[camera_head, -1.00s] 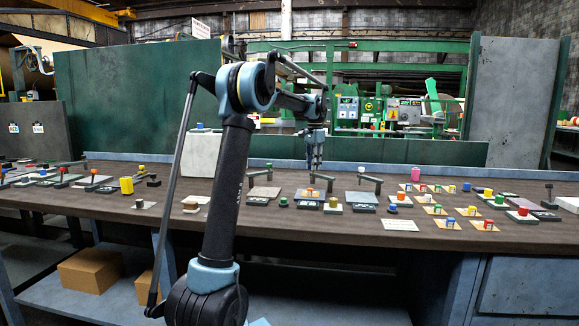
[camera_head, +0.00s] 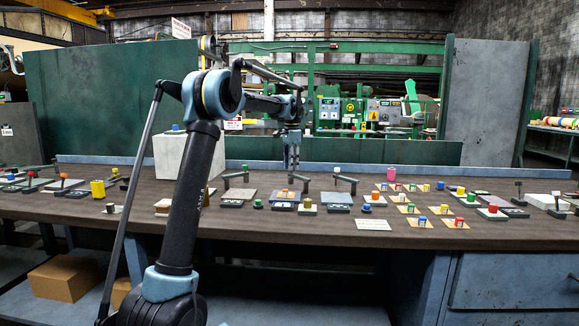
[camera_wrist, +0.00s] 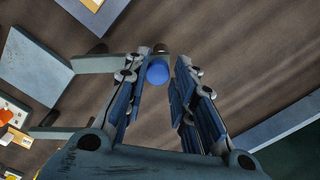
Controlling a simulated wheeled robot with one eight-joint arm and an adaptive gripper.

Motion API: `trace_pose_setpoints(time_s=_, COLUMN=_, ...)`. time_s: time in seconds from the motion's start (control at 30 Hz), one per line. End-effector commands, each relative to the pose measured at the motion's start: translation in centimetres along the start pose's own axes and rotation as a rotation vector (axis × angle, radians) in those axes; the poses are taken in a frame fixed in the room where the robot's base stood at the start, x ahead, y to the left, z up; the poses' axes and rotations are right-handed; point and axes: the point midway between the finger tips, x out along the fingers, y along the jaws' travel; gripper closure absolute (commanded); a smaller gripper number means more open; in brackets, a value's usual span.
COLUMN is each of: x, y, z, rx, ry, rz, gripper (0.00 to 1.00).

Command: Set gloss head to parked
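My gripper (camera_head: 291,166) points down over the middle of the bench. In the wrist view its fingers (camera_wrist: 160,85) are apart, with a round blue knob (camera_wrist: 157,73) between the tips and a narrow gap showing on the right. The knob is at the end of a grey swing arm (camera_wrist: 95,63), beside a flat grey pad (camera_wrist: 30,65). In the head view the gripper hides this knob. Similar arms stand to the left (camera_head: 235,177) and right (camera_head: 345,180). No readable label shows which arm is the gloss head or where its parked position is.
Orange (camera_head: 284,192) and mustard (camera_head: 307,203) pieces stand in front of the gripper. A white box (camera_head: 177,157) is to the left. Yellow cards (camera_head: 409,209) with coloured pieces fill the right. A low blue-grey rail (camera_head: 110,159) runs along the back.

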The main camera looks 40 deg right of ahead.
Motion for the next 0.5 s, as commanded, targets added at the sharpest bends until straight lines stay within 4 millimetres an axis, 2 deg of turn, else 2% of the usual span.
trace_pose_setpoints(time_s=0.03, x=-0.07, y=-0.29, z=0.03, rx=-0.003, ry=0.002, rz=-0.004, gripper=0.65)
trace_pose_setpoints(time_s=0.07, x=-0.06, y=-0.26, z=0.01, rx=-0.002, ry=0.002, rz=-0.003, gripper=0.59)
trace_pose_setpoints(time_s=0.37, x=-0.01, y=0.01, z=-0.05, rx=-0.001, ry=0.001, rz=0.001, gripper=0.59)
trace_pose_setpoints(time_s=0.5, x=-0.58, y=0.04, z=-0.05, rx=0.000, ry=0.001, rz=0.001, gripper=0.59)
